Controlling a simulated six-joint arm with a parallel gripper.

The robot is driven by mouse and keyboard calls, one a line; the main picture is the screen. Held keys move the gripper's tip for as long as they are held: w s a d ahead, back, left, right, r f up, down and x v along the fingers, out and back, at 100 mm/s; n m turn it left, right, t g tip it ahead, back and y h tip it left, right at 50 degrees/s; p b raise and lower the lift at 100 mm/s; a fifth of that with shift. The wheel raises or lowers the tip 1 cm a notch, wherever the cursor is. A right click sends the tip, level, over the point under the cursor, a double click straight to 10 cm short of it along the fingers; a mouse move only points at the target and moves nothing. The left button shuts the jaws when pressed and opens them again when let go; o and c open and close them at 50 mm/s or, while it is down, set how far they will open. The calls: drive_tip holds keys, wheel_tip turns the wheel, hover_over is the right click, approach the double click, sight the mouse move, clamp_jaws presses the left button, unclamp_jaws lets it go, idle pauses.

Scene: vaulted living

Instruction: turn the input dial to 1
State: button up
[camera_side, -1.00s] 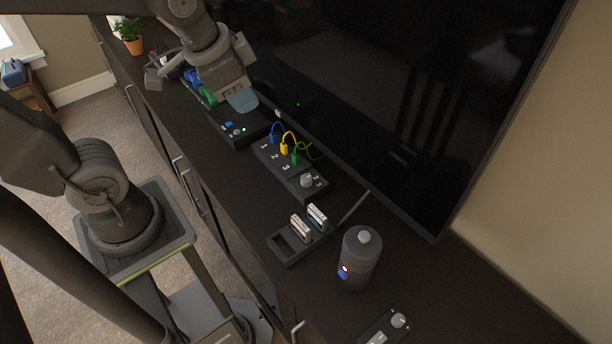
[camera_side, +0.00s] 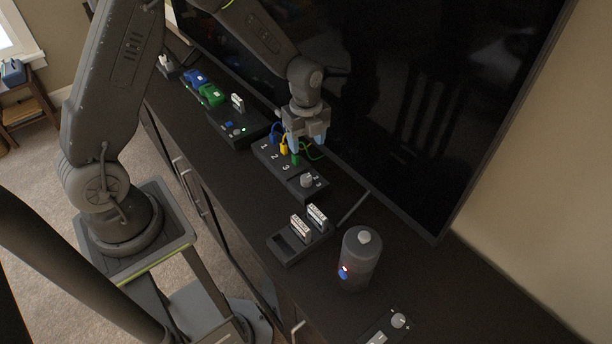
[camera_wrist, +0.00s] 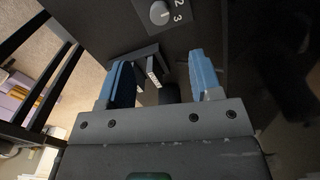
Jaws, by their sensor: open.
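The input dial (camera_side: 306,181) is a round grey knob on the near right end of a dark switch box (camera_side: 268,158) with numbers 1, 2, 3 and blue, yellow and green cables. In the wrist view the dial (camera_wrist: 160,13) shows at the top, with 2 and 3 printed to its right; its exact setting is too small to read surely. My gripper (camera_side: 306,146) is above the far side of the box, near the cable plugs, short of the dial. Its blue-padded fingers also show in the wrist view (camera_wrist: 152,80), apart with nothing held between them.
A cartridge tray (camera_side: 285,252) with two upright labelled cartridges stands nearer, beside a grey cylinder (camera_side: 361,262). A black console (camera_side: 228,128) with a green light and blue and green controllers (camera_side: 204,88) lie farther back. The large television (camera_side: 420,110) rises close behind the box.

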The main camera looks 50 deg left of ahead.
sight(306, 178)
wheel_tip(306, 178, down, 13)
drive_tip(key=shift+f, duration=0.1)
idle(0.3)
drive_tip(key=shift+c, duration=0.2)
drive_tip(key=c, duration=0.9)
drive_tip(key=shift+n, duration=0.3)
drive_tip(key=n, duration=0.3)
drive_tip(key=shift+n, duration=0.3)
drive_tip(key=shift+s+n, duration=0.1)
drive_tip(key=shift+n, duration=2.2)
